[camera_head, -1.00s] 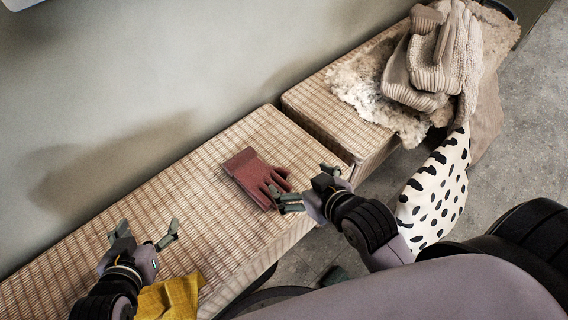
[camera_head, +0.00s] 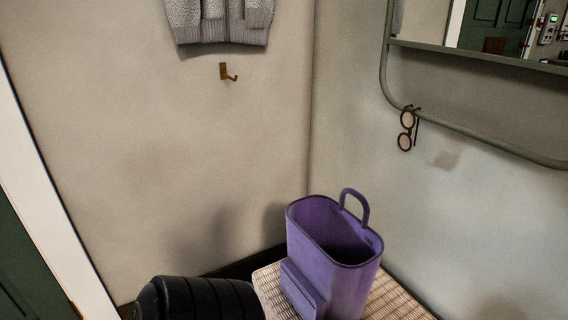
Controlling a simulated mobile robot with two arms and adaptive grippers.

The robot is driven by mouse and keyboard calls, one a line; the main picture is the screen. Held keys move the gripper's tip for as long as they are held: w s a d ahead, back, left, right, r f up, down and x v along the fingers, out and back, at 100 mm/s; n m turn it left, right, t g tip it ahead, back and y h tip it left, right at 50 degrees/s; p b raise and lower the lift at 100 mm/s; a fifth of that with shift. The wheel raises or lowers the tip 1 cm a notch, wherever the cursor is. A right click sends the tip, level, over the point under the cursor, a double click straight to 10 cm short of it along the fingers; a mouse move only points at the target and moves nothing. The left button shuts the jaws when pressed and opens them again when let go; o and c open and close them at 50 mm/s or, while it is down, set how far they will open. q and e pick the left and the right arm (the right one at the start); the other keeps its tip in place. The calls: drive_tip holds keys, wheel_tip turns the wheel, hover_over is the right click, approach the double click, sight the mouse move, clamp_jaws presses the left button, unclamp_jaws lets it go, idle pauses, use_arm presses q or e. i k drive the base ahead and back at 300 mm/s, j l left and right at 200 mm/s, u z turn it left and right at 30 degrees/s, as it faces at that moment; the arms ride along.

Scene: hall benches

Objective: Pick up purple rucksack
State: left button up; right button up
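The purple rucksack (camera_head: 352,284) stands upright on the end of a woven bench (camera_head: 397,301), in the corner of the room. Its top is open, a loop handle rises from its back rim, and a flat pocket sits on its front left side. Its base is partly cut off by the bottom edge of the view. Neither of my grippers is in view.
Walls meet just behind the rucksack. A wall hook (camera_head: 228,73) hangs under a grey knitted garment (camera_head: 219,22). Sunglasses (camera_head: 407,128) hang from a metal mirror frame (camera_head: 480,128) at right. A white door frame (camera_head: 58,215) and green door (camera_head: 25,262) are at left.

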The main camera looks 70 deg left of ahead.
sight(329, 269)
drive_tip(key=u, duration=1.65)
